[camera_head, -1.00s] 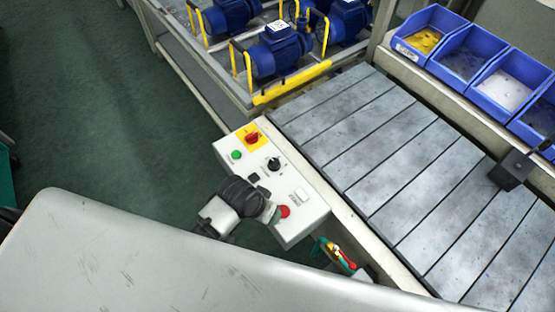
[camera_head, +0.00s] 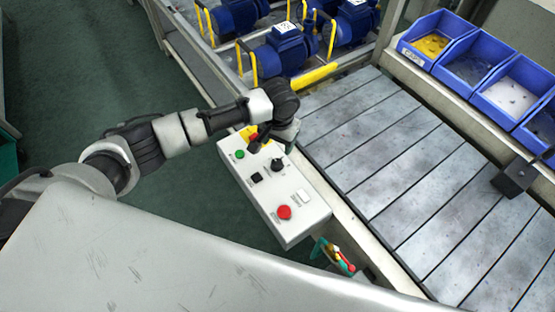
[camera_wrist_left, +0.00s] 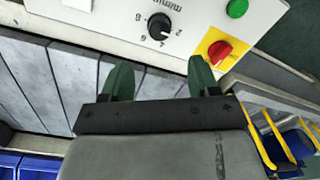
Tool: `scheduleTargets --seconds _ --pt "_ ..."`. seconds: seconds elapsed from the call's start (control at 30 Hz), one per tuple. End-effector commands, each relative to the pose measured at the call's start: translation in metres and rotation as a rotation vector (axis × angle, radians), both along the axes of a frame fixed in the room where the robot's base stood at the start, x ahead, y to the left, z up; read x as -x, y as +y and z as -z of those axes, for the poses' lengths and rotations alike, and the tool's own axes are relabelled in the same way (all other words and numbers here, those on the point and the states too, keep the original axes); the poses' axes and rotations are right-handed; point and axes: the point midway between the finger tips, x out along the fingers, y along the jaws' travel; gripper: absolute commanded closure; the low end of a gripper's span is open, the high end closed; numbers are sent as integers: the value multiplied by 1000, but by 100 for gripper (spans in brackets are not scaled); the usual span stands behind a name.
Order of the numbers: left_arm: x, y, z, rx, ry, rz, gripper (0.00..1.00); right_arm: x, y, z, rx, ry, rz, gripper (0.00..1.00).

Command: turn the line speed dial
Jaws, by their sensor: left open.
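The line speed dial (camera_head: 277,164) is a black knob on the white control box (camera_head: 312,217), beside the conveyor. In the left wrist view the dial (camera_wrist_left: 158,26) has a white pointer mark and printed numbers around it. No contact with the dial shows. My right gripper is not in view.
The box also carries a green button (camera_head: 239,154), a black switch (camera_head: 257,177), a white switch (camera_head: 301,197) and a red button (camera_head: 284,212). The red switch (camera_wrist_left: 219,50) is close to one finger. Blue pumps (camera_head: 278,50) stand beyond; blue bins (camera_head: 474,66) line the conveyor (camera_head: 400,170).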

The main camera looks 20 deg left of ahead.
Motion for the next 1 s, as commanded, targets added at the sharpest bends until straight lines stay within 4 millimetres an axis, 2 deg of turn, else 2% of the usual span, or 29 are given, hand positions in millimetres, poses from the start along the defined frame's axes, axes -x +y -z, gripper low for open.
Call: scheduleTargets --seconds 0.3,0.5,0.67,0.93,1.0 --pt "1 1 59 0 2 0 39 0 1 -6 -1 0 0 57" --pt "0 2 88 0 0 2 39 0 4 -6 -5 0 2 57" --pt "0 2 98 1 -2 3 39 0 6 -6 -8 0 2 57" --pt "0 2 99 1 -2 4 39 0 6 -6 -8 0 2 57" --pt "0 2 99 1 -2 4 48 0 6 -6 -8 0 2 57"
